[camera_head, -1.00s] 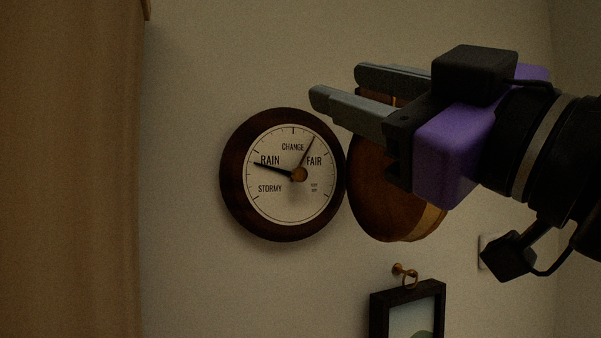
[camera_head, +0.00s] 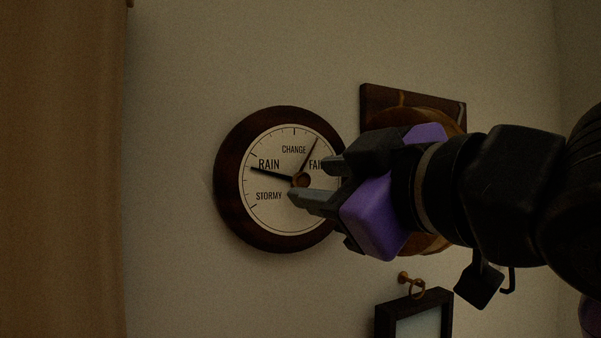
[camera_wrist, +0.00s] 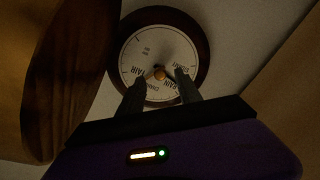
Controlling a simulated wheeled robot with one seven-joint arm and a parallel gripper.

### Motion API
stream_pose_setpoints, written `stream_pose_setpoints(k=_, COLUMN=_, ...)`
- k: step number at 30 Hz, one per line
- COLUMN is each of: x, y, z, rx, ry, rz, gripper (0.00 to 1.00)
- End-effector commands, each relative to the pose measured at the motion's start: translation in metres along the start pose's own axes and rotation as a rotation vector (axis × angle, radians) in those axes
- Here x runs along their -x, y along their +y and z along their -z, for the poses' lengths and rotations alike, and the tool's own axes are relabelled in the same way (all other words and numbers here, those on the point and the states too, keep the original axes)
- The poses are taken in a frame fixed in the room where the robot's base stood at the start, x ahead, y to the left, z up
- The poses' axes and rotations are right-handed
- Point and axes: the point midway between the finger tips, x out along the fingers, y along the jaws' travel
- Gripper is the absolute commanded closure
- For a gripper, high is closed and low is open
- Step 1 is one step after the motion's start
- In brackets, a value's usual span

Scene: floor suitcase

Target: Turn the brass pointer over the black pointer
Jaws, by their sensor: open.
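A round barometer (camera_head: 228,190) with a dark wooden rim and a white face hangs on the wall in the head view. Its black pointer (camera_head: 270,174) points left at RAIN. The thin brass pointer (camera_head: 310,153) points up and right, between CHANGE and FAIR. Both meet at a brass centre knob (camera_head: 301,180). My gripper (camera_head: 312,179) is open, with its fingers in front of the right part of the dial, near the knob. In the wrist view the barometer (camera_wrist: 203,38) appears upside down, with the knob (camera_wrist: 160,74) between the fingers (camera_wrist: 160,85). Contact cannot be told.
A wooden plaque (camera_head: 375,96) with a round wooden part hangs to the right, partly behind my arm. A dark picture frame (camera_head: 385,318) hangs below from a brass hook (camera_head: 405,279). A brown wooden panel or curtain (camera_head: 60,170) fills the left side. Bare wall lies between it and the barometer.

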Motion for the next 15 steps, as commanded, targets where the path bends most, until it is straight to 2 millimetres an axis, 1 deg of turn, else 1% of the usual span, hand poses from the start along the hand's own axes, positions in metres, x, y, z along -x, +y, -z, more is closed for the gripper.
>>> stream_pose_setpoints(k=1, x=-0.008, y=0.001, z=0.001, rx=0.0, ry=-0.003, rz=0.001, gripper=0.59)
stream_pose_setpoints(k=6, x=-0.026, y=0.001, z=0.001, rx=0.0, ry=-0.001, rz=0.001, gripper=0.59)
stream_pose_setpoints(k=10, x=-0.032, y=0.0, z=0.0, rx=0.001, ry=0.001, rz=0.0, gripper=0.59)
stream_pose_setpoints(k=15, x=-0.033, y=0.0, z=0.0, rx=0.001, ry=0.002, rz=0.0, gripper=0.59)
